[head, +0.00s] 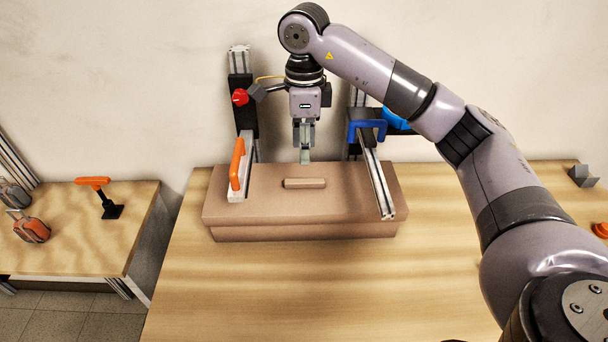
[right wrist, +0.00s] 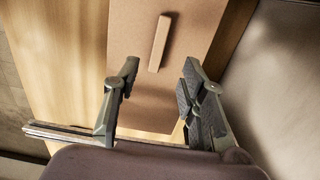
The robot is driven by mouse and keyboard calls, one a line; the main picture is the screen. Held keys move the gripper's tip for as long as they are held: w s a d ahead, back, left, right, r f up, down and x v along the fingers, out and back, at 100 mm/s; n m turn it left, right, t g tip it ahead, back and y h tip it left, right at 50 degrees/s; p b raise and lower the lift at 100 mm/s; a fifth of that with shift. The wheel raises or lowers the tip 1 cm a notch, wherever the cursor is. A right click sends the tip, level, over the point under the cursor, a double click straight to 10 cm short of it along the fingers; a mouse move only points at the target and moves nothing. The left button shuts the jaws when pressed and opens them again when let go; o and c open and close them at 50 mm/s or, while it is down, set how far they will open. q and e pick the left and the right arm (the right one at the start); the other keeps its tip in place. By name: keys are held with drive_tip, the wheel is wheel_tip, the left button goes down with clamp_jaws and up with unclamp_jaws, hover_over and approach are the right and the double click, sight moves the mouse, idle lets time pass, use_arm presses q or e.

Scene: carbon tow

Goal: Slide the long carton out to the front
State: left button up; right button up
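The long carton (head: 300,226) is a brown box lying crosswise on the wooden table, near the wall. A short raised bar (head: 304,183) lies on its top; the bar also shows in the right wrist view (right wrist: 160,43). My right gripper (head: 304,160) points down at the carton's back edge, behind the bar. In the right wrist view its fingers (right wrist: 161,66) are apart, with nothing held between them. The carton top (right wrist: 140,100) shows past the fingers. Whether they touch the carton I cannot tell. My left gripper is not in view.
A metal rail with an orange handle (head: 237,165) lies over the carton's left part. Another rail (head: 377,185) with a blue handle (head: 366,126) lies over its right part. The table front (head: 300,290) is clear. A side table (head: 80,240) stands left across a gap.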

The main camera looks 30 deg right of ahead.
sight(305, 180)
wheel_tip(305, 180, down, 9)
drive_tip(key=shift+s+r+p, duration=0.1)
drive_tip(key=shift+p, duration=0.6)
clamp_jaws()
